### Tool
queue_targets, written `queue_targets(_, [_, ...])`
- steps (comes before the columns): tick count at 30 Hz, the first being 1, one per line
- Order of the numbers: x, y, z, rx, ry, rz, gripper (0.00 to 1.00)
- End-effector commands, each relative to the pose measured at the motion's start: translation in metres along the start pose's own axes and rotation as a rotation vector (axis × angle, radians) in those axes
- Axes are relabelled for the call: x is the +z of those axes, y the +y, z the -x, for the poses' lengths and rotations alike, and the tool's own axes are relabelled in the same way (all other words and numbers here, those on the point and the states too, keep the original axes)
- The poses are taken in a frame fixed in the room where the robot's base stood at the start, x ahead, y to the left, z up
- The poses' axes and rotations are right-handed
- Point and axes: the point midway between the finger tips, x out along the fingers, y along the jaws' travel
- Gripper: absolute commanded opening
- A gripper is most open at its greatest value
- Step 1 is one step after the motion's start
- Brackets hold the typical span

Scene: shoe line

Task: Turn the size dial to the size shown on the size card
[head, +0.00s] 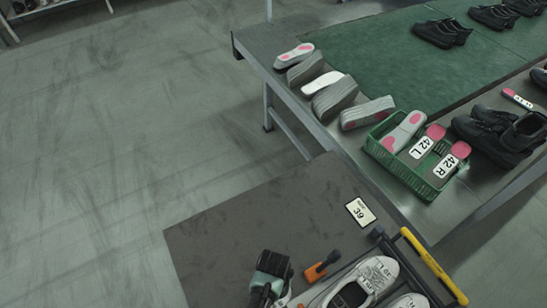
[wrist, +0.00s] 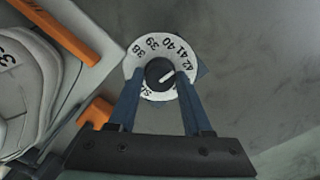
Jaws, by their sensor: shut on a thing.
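The size card (head: 361,212) lies on the dark grey bench top in the head view and reads 39. The size dial (wrist: 143,88) is a white disc with printed sizes around its rim, at the upper middle of the wrist view. Its dark round knob (wrist: 159,72) has a white pointer mark slanting to the upper right, roughly towards 41 or 42. My gripper (wrist: 158,76) is shut on the knob, with one blue finger on each side. Fingers cover part of the lower rim. In the head view my gripper end (head: 270,272) is at the bottom and hides the dial.
An orange-handled tool (head: 319,266) lies right of my gripper, close to white shoes (head: 372,281). A yellow bar (head: 433,265) stands at the bench's right edge. A green crate (head: 398,172) with labelled insoles sits on the line behind. The bench left of the card is clear.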

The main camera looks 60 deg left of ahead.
Motion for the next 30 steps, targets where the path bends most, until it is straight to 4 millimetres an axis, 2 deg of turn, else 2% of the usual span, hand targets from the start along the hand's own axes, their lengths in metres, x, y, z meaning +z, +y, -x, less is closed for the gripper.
queue_targets(30, [-0.0007,0.0003,0.0011,0.001,0.001,0.921,0.0])
